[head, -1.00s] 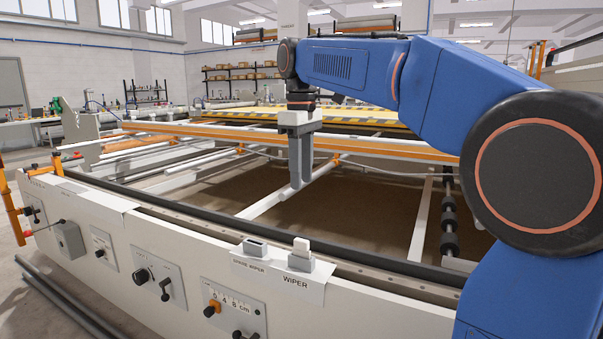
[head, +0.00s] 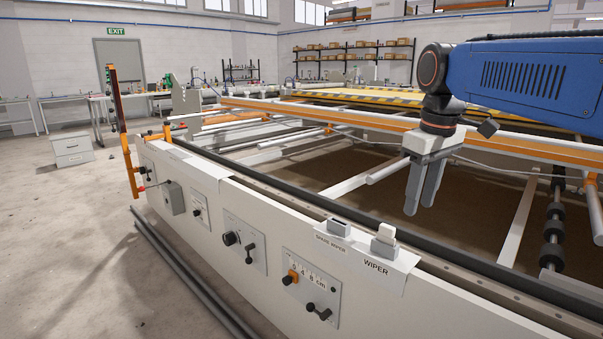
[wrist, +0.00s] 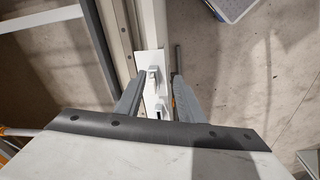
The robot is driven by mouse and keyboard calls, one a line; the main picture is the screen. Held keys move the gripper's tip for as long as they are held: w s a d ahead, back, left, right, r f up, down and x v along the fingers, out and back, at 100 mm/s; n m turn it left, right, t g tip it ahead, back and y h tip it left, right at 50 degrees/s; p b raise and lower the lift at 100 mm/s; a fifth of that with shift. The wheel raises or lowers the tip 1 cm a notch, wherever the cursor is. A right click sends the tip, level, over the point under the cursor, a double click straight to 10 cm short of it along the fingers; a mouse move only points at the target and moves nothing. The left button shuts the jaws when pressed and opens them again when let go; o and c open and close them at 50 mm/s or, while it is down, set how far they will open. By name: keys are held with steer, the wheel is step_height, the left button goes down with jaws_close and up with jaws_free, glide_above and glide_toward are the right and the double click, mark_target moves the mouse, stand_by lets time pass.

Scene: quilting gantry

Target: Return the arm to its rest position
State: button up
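My arm is blue and reaches in from the right in the head view. My gripper (head: 420,206) hangs with its grey fingers pointing down over the quilting frame, apart and empty. In the wrist view the two fingers (wrist: 158,80) stand apart, with the holder plate below in the gap between them. The white wiper (head: 385,238) sits in its holder above the WIPER label on the front beam. The spare wiper holder (head: 339,228) is just left of it and shows no white block. My gripper touches neither.
The front beam (head: 265,205) carries knobs and switches on its panel. An orange rail (head: 350,120) crosses behind my gripper. An orange post (head: 128,165) stands at the beam's left end. Open floor (head: 75,240) lies on the left, with dark pipes (head: 190,280) along the beam's foot.

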steer(key=s+d+f+m+t, duration=0.3)
steer(key=s+f+m, duration=0.3)
steer(key=s+f, duration=1.2)
step_height(320, 180, down, 4)
steer(key=shift+s+d+r, duration=0.1)
steer(key=shift+s+d, duration=0.15)
steer(key=shift+d, duration=0.25)
